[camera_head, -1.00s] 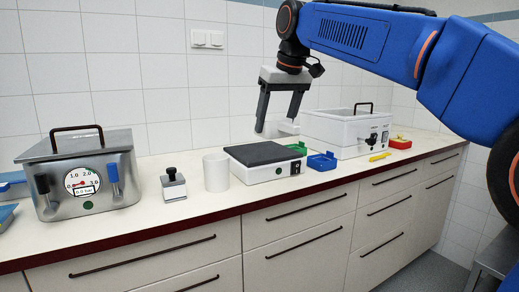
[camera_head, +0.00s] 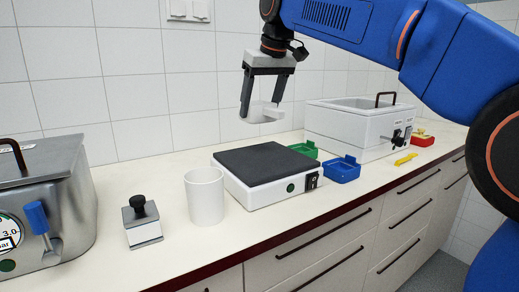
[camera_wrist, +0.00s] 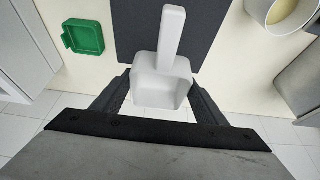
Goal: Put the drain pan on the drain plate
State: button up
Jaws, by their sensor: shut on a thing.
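A small white pan with a straight handle (camera_wrist: 166,80), which I take as the drain pan, is held in my gripper (camera_wrist: 160,88). The fingers stand on either side of its bowl. In the head view the pan (camera_head: 265,113) hangs in the air at the fingertips (camera_head: 261,109), partly hidden. Below it is a white device with a flat dark top plate (camera_head: 265,162); this top also shows under the pan in the wrist view (camera_wrist: 215,45). The pan is clear of it. Nothing visible is labelled as the drain plate, so I cannot tell which surface it is.
A white cup (camera_head: 206,197) stands left of the device, and a small black-knobbed block (camera_head: 141,222) and steel pot (camera_head: 50,205) further left. Green (camera_head: 305,149) and blue (camera_head: 341,169) trays, a white bath (camera_head: 350,130) and a yellow item (camera_head: 405,159) are right. Tiled wall behind.

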aim_at(269, 107)
jog(key=shift+f, duration=4.8)
jog(key=o, duration=1.2)
jog(key=shift+f, duration=0.1)
jog(key=shift+c, duration=0.2)
jog(key=v, duration=1.2)
